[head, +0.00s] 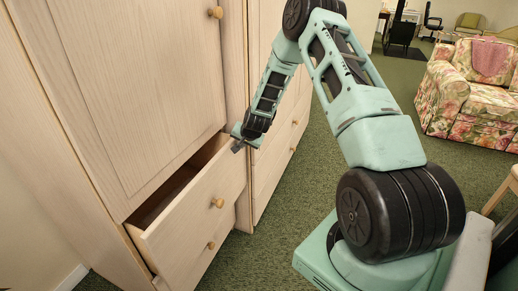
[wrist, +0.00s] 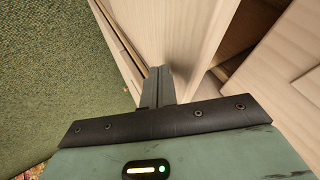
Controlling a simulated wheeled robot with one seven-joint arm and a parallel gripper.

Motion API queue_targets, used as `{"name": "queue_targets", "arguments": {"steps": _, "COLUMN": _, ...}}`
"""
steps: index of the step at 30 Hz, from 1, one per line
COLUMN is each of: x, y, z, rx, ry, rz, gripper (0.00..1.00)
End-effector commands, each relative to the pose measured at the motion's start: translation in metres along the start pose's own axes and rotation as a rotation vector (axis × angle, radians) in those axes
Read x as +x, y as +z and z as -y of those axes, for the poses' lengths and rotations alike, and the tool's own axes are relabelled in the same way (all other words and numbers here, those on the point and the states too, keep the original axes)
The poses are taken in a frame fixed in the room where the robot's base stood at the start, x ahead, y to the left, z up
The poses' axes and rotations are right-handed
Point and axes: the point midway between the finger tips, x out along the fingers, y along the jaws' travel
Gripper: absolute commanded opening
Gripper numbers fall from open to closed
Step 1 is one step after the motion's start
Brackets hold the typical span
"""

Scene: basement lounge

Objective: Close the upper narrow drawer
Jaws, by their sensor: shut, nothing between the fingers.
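The upper drawer (head: 196,207) of the near pale-wood wardrobe is pulled out, with a round knob on its front. Its dark inside shows between the front and the wardrobe body. My gripper (head: 237,147) is at the far top corner of this drawer front in the head view; I cannot tell whether it touches. In the wrist view my gripper (wrist: 160,82) has its fingers together and empty, close to pale wood panels. A dark gap (wrist: 228,75) shows to their right. The fingertips are small in the head view.
A lower drawer (head: 208,250) with a knob sits below, and the wardrobe door (head: 150,90) above. A second wardrobe section (head: 275,150) with drawers stands beyond. Green carpet (head: 285,205) is clear in front. A floral armchair (head: 470,95) stands at the right.

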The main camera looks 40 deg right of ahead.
Motion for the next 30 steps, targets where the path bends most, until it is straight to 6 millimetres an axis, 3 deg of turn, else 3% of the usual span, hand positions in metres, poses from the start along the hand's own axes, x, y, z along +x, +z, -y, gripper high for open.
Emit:
{"name": "queue_targets", "arguments": {"steps": 4, "x": 0.011, "y": 0.000, "z": 0.022, "rx": -0.003, "ry": -0.002, "rz": 0.000, "gripper": 0.00}}
{"name": "queue_targets", "arguments": {"steps": 10, "x": 0.019, "y": 0.000, "z": 0.035, "rx": -0.001, "ry": 0.000, "rz": 0.001, "gripper": 0.00}}
{"name": "queue_targets", "arguments": {"steps": 30, "x": 0.021, "y": -0.001, "z": 0.037, "rx": 0.000, "ry": 0.001, "rz": 0.001, "gripper": 0.00}}
